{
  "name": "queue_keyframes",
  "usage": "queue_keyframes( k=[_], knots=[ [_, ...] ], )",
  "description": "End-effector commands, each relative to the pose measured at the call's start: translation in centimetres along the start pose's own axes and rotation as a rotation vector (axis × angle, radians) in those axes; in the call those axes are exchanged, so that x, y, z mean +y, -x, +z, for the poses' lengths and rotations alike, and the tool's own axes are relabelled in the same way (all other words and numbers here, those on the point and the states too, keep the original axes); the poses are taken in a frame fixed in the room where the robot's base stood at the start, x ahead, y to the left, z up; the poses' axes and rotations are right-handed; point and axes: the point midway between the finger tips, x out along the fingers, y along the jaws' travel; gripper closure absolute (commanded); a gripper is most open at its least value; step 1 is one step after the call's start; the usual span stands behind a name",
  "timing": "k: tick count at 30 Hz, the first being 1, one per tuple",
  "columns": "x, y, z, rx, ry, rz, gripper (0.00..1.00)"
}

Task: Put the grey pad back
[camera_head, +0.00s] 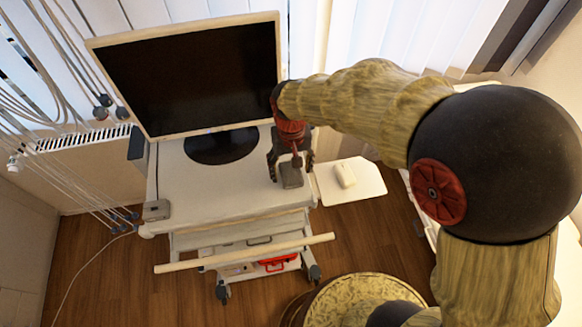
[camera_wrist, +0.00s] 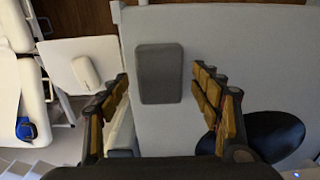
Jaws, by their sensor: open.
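The grey pad (camera_head: 290,176) lies flat near the right edge of the white cart top (camera_head: 205,195), to the right of the monitor's base. It also shows in the wrist view (camera_wrist: 159,73) as a dark grey rounded rectangle. My gripper (camera_head: 291,165) points down over it. In the wrist view my gripper's fingers (camera_wrist: 163,95) are spread to either side of the pad, with visible gaps between them and it. The gripper is open and empty. Whether the fingertips are level with the pad is hard to tell.
A black-screened monitor (camera_head: 195,75) stands at the back of the cart on a dark round base (camera_head: 221,146). A small grey box (camera_head: 156,209) sits at the left front corner. A white side shelf (camera_head: 368,183) holds a white mouse (camera_head: 345,175). The cart's front middle is clear.

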Motion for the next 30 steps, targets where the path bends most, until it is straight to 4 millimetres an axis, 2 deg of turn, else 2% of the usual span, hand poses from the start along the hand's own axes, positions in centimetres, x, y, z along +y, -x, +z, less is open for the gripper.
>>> queue_keyframes(
  k=[4,7,15,21,25,30],
  knots=[
    [0.0,0.7,-0.1,0.002,0.000,0.000,0.36],
    [0.0,2.0,-0.1,0.003,0.000,-0.001,0.36],
    [0.0,7.5,-0.1,0.005,0.000,-0.001,0.36],
    [0.0,10.7,-0.1,0.002,0.000,0.000,0.36],
    [0.0,11.8,-0.1,0.001,0.000,0.000,0.36],
    [0.0,12.1,0.0,0.000,0.000,0.000,0.36]
  ],
)
